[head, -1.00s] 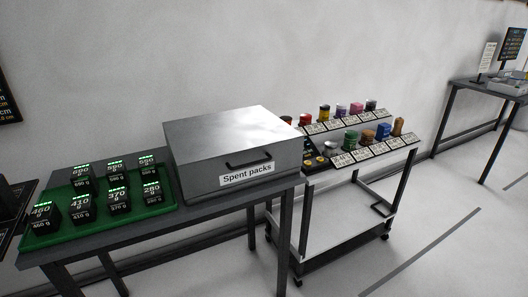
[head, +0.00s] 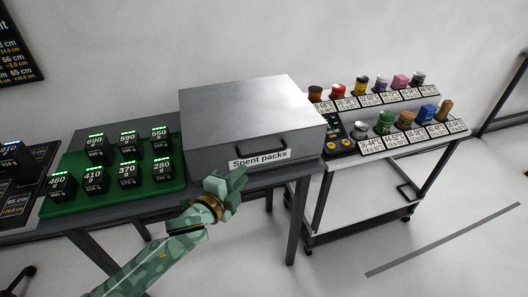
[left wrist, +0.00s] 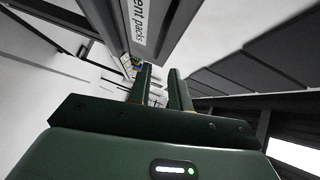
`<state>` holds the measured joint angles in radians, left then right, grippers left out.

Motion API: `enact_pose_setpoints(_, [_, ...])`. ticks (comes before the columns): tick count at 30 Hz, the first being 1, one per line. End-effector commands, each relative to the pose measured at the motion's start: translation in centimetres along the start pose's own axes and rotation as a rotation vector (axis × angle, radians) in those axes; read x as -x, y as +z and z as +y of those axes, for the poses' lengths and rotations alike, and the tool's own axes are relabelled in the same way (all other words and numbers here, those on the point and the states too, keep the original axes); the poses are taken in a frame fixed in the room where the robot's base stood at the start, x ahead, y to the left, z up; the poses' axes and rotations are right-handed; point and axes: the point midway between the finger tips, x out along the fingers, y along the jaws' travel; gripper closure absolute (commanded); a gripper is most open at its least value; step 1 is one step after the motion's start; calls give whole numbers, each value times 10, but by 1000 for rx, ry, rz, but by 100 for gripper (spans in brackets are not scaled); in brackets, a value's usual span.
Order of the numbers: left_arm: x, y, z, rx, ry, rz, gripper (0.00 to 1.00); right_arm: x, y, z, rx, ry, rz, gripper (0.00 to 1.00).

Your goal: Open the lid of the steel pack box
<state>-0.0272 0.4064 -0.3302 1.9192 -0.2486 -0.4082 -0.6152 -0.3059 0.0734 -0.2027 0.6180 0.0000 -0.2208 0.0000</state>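The steel pack box (head: 240,110) stands on the dark table with its lid down. A black handle (head: 262,147) is on its front, above a white "Spent packs" label (head: 259,159). The label also shows at the top of the left wrist view (left wrist: 139,20), with the box front. My left gripper (head: 238,176) is in front of and just below the label, apart from the handle. In the left wrist view its two fingers (left wrist: 160,85) stand apart with a gap and nothing between them. My right gripper is not in view.
A green tray (head: 62,208) with several black weight packs is left of the box. A cart (head: 350,178) with jars and labels stands to the right. The dark table's front edge (head: 150,207) runs close behind my left arm.

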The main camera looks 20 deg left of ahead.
Motion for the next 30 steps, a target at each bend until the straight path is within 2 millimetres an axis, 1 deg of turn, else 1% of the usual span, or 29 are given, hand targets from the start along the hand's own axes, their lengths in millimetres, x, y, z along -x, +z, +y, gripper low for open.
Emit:
enact_pose_setpoints(1, [-14,0,2,2,-2,0,80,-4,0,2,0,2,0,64])
enact_pose_setpoints(3, [-32,0,2,2,-2,0,80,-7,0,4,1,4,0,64])
enact_pose_setpoints(9, [-83,0,3,4,0,0,80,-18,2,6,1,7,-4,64])
enact_pose_setpoints(12, [-104,0,3,4,1,0,80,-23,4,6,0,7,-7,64])
enact_pose_setpoints(15, [-119,0,4,4,2,0,80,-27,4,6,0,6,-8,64])
enact_pose_setpoints(18, [-128,0,3,5,2,0,80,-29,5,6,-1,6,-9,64])
enact_pose_setpoints(21, [-132,0,2,5,2,0,80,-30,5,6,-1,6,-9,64])
enact_pose_setpoints(29, [-133,0,1,5,2,0,80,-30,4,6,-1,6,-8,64])
enact_pose_setpoints(30, [-133,0,1,5,2,0,91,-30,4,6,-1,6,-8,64])
